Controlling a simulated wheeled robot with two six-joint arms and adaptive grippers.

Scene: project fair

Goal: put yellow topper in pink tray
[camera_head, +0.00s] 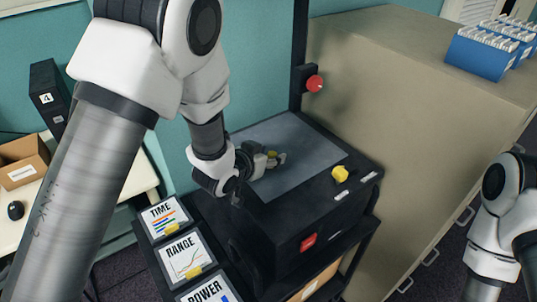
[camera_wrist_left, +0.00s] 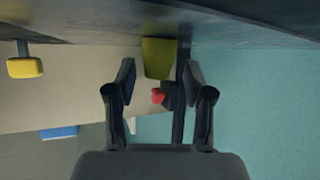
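A small yellow piece (camera_head: 271,154) lies on the grey top plate of a black machine, mostly hidden by my left gripper (camera_head: 277,160). In the left wrist view this yellow block (camera_wrist_left: 156,56) sits between and just beyond the open fingertips of my left gripper (camera_wrist_left: 159,75), with gaps on both sides. A second yellow piece (camera_head: 340,173) is at the machine's black front edge; it also shows in the left wrist view (camera_wrist_left: 25,67) beside a dark stem. I cannot tell from shape alone which is the topper. No pink tray is visible. My right gripper is out of frame.
The black machine (camera_head: 300,226) has an upright post with a red knob (camera_head: 314,84) behind the plate. A beige cabinet (camera_head: 400,110) with blue bins (camera_head: 482,55) stands right. TIME (camera_head: 163,216), RANGE (camera_head: 186,256) and POWER (camera_head: 207,291) cards lie front left.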

